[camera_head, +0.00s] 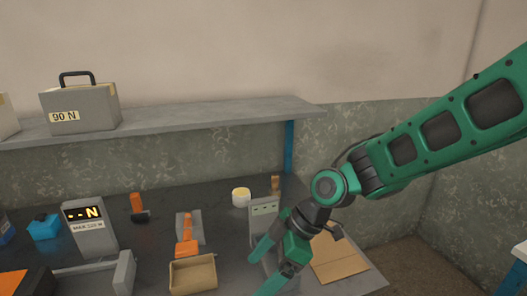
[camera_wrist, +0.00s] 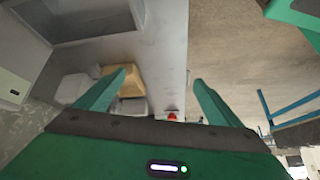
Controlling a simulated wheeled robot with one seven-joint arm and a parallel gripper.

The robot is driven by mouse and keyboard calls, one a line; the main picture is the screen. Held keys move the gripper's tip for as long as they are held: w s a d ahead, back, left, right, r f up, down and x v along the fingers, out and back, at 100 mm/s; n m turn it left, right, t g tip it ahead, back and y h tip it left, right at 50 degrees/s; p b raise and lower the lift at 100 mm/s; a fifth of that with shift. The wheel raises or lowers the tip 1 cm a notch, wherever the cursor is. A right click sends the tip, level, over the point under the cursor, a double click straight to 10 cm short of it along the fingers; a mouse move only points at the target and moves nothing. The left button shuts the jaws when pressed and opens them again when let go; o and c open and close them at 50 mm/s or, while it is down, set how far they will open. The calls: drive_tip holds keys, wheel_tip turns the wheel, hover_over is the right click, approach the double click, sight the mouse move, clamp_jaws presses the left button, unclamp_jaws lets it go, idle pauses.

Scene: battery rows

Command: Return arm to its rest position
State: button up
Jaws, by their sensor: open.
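My green and black arm reaches in from the right in the head view. My gripper (camera_head: 268,265) hangs low over the front right part of the dark table (camera_head: 155,222). Its two green fingers are spread apart with nothing between them. In the wrist view my gripper (camera_wrist: 158,92) also shows open and empty, its fingers on either side of the frame's middle. A grey device (camera_head: 263,213) stands just behind the gripper, partly hidden by it. A small open cardboard box (camera_head: 193,275) sits left of the fingers.
A gauge with a lit display (camera_head: 88,226) stands at the left. An orange-handled tool (camera_head: 138,205), a blue object (camera_head: 43,227), a tape roll (camera_head: 241,196) and a flat cardboard piece (camera_head: 338,258) lie on the table. A shelf (camera_head: 200,115) holds a case marked 90 N (camera_head: 80,108).

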drive_tip(key=d+r+m+t+h, duration=0.2)
drive_tip(key=d+m+h, duration=0.3)
drive_tip(key=d+m, duration=1.45)
drive_tip(key=s+d+r+m+h, duration=0.1)
drive_tip(key=s+d+m, duration=0.1)
drive_tip(key=s+d, duration=0.5)
drive_tip(key=s+d+r+m+g, duration=0.1)
drive_tip(key=s+d+m, duration=0.2)
drive_tip(key=s+d, duration=0.4)
drive_tip(key=d, duration=0.8)
drive_tip(key=shift+s+d+r+h, duration=0.2)
drive_tip(key=shift+d+h, duration=0.1)
drive_tip(key=shift+h, duration=0.1)
drive_tip(key=shift+w+f, duration=0.25)
drive_tip(key=shift+w, duration=0.45)
